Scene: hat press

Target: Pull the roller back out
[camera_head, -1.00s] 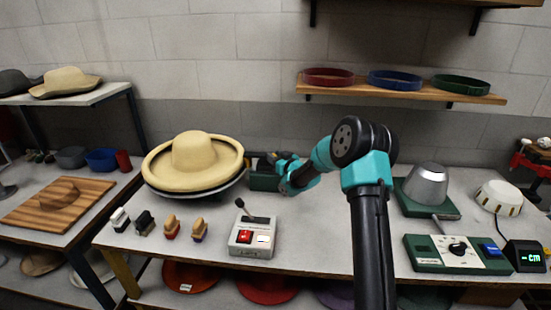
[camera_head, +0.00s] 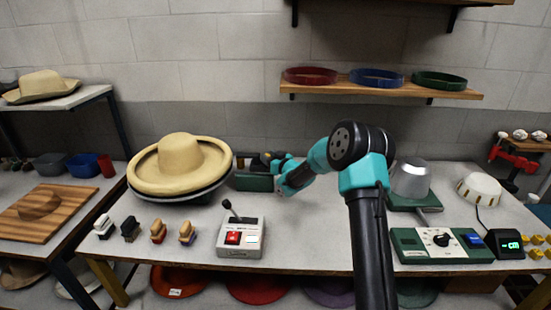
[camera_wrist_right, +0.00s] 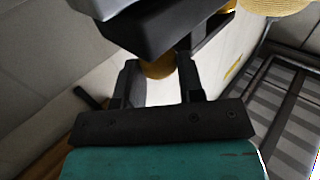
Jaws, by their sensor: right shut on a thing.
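The tan brimmed hat (camera_head: 180,158) sits on a dark round base at the left of the worktable. A dark green unit (camera_head: 253,183) with black and yellow parts on top stands just right of its brim. My right gripper (camera_head: 277,166) is at the right end of this unit, its fingertips largely hidden. In the right wrist view my right gripper (camera_wrist_right: 157,80) is shut on a yellow rounded piece (camera_wrist_right: 158,68), apparently the roller's handle, under a black body (camera_wrist_right: 165,28). The roller's working face cannot be made out. My left gripper is not in view.
A grey box with a lever and red button (camera_head: 241,238) stands in front. Several small brushes or stamps (camera_head: 158,232) line the front left. A grey metal dome (camera_head: 411,180) and a control panel (camera_head: 440,243) are at the right.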

